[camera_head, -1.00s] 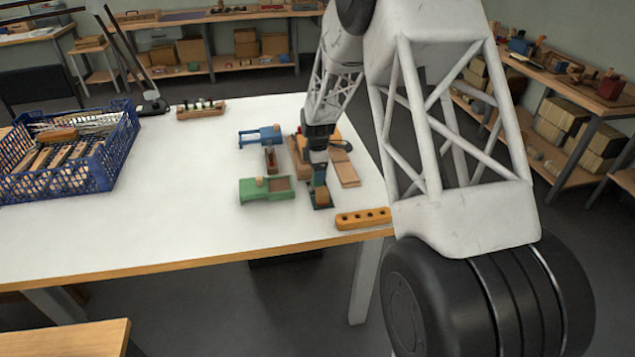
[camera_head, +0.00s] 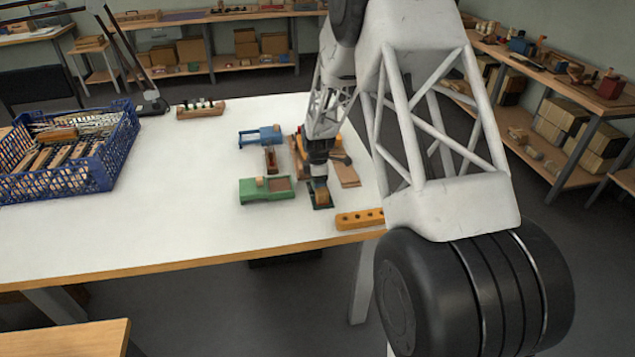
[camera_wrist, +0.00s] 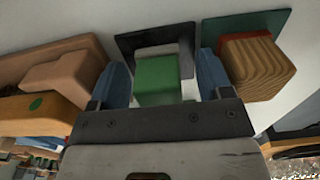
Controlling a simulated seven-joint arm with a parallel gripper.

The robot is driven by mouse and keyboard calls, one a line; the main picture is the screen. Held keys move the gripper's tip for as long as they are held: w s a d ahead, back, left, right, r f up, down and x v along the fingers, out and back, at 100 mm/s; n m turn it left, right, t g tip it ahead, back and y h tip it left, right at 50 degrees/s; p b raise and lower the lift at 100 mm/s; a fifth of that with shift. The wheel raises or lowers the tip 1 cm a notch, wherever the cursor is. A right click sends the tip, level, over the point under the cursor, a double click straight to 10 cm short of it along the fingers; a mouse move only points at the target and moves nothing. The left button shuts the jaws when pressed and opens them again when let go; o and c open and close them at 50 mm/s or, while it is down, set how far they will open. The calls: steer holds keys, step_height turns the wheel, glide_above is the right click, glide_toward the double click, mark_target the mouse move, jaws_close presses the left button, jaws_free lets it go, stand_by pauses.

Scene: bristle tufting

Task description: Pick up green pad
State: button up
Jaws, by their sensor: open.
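In the wrist view, a green pad (camera_wrist: 157,82) stands between the two blue fingers of my gripper (camera_wrist: 158,88). The fingers are open, one on each side of it. A grey piece touches the pad's far side, and a black square plate (camera_wrist: 128,43) lies behind and under it. I cannot tell whether the fingers touch the pad. In the head view my gripper (camera_head: 318,170) is over the right part of the white table, and the pad is hidden there.
A wooden block (camera_wrist: 255,65) on a dark green plate (camera_wrist: 272,20) stands close right of my gripper. A green fixture (camera_head: 254,190) and a blue one (camera_head: 260,136) lie to the left. An orange holed bar (camera_head: 358,219) is near the table edge. The table's left-middle is free.

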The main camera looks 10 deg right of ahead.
stand_by(0.5)
steer(key=c, duration=1)
steer(key=shift+r, duration=0.1)
steer(key=shift+r, duration=4.9)
steer(key=o, duration=0.4)
steer(key=shift+c, duration=1.6)
steer(key=a, duration=1.2)
steer(key=shift+w+a+f, duration=0.25)
steer(key=shift+a, duration=0.1)
